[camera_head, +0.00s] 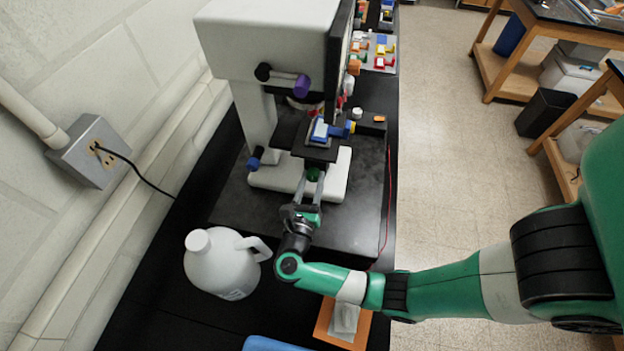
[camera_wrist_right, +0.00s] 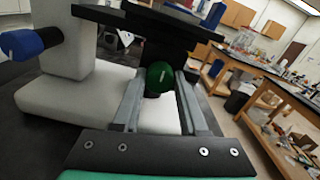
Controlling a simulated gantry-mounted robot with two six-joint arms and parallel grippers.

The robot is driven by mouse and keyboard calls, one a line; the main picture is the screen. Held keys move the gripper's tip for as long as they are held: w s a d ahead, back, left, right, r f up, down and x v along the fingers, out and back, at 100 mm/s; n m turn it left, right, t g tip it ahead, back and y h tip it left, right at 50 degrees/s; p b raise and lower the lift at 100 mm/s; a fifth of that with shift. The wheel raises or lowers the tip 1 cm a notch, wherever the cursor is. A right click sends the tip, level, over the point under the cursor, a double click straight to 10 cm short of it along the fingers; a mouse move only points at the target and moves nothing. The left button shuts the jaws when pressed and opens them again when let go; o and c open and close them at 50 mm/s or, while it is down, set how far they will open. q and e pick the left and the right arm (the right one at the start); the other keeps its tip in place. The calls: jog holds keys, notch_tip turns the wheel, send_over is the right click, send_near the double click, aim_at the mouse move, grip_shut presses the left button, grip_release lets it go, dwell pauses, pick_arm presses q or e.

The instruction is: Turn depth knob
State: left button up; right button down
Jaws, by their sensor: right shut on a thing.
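The green knob (camera_head: 313,174) sits low on the front of the white machine (camera_head: 268,37), under its dark stage. My right gripper (camera_head: 310,182) comes in from the right and its fingers reach to the knob. In the right wrist view the green knob (camera_wrist_right: 160,77) lies between the two grey fingertips (camera_wrist_right: 160,82), just below a black plate. The right gripper is shut on the knob. A white mark shows on the knob's face. My left gripper does not show in either view.
A white jug (camera_head: 222,262) stands on the black bench near my right wrist. An orange board (camera_head: 325,322) lies at the front. A blue and white block (camera_head: 322,131) sits on the stage. A wall outlet (camera_head: 92,150) has a black cable.

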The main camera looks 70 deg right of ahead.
jog(key=n, duration=0.3)
jog(key=shift+r+p, duration=0.1)
jog(key=shift+p, duration=0.25)
jog(key=n+p, duration=0.1)
jog(key=n, duration=0.2)
jog(key=shift+n, duration=0.4)
jog(key=n+p, duration=0.2)
jog(key=n, duration=0.2)
jog(key=shift+n+p, duration=0.55)
jog(key=shift+n, duration=1.25)
jog(key=shift+c, duration=2.2)
grip_release()
